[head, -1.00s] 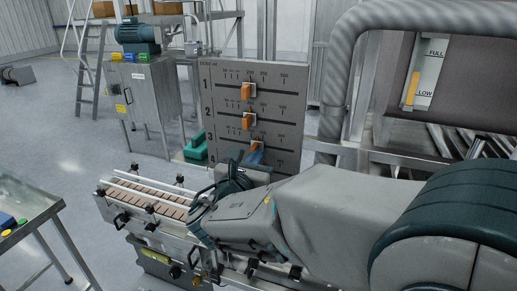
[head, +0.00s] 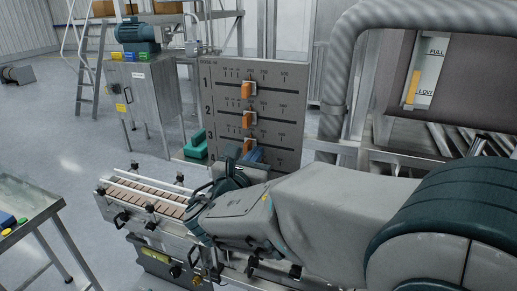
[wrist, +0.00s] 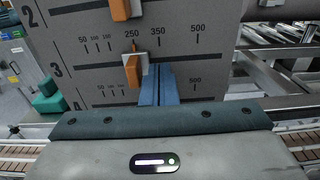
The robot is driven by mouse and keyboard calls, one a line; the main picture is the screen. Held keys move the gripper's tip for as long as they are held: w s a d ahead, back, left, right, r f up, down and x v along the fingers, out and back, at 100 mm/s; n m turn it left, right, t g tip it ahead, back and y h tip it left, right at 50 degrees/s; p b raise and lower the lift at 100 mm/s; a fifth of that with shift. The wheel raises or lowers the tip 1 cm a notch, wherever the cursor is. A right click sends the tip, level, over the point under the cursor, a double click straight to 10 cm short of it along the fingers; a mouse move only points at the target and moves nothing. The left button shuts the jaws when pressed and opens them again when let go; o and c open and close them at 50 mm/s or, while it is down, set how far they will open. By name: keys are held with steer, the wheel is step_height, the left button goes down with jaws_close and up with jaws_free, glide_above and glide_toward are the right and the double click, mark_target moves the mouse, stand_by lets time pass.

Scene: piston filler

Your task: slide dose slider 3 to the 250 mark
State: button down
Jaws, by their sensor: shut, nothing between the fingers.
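Dose slider 3 is an orange knob (wrist: 131,70) on the row 3 slot of the grey dose panel (head: 280,82). In the wrist view it stands roughly below the 250 label (wrist: 131,33), left of 350. The knob also shows in the head view (head: 247,145), partly hidden by my gripper. My gripper (wrist: 158,72) is shut and empty. Its blue fingertips are just right of the knob, close against it; I cannot tell whether they touch.
Slider 2 (wrist: 124,9) is above, and slider 1 (head: 246,90) is at the top of the panel. Row 4 is largely hidden behind my gripper. A conveyor (head: 150,197) runs below the panel. A thick grey pipe (head: 338,95) stands at the right.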

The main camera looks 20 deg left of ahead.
steer(key=shift+d, duration=0.3)
steer(key=s, duration=0.8)
steer(key=shift+a, duration=0.3)
steer(key=d+f+m+g+h, duration=0.3)
steer(key=d+m+g, duration=0.3)
steer(key=d, duration=0.6)
steer(key=d+f+m+g+h, duration=0.35)
steer(key=d+m, duration=0.55)
steer(key=d, duration=0.3)
steer(key=s+d+f+m+g+y, duration=0.2)
steer(key=s+d+f+m+y, duration=0.1)
steer(key=m, duration=0.7)
steer(key=s+d+f+m+g+y, duration=0.2)
steer(key=s+d+f+m+y, duration=0.1)
steer(key=s+m, duration=0.4)
steer(key=d+m+y, duration=0.1)
steer(key=m, duration=0.2)
steer(key=shift+s+g+y, duration=0.35)
steer(key=shift+s, duration=0.05)
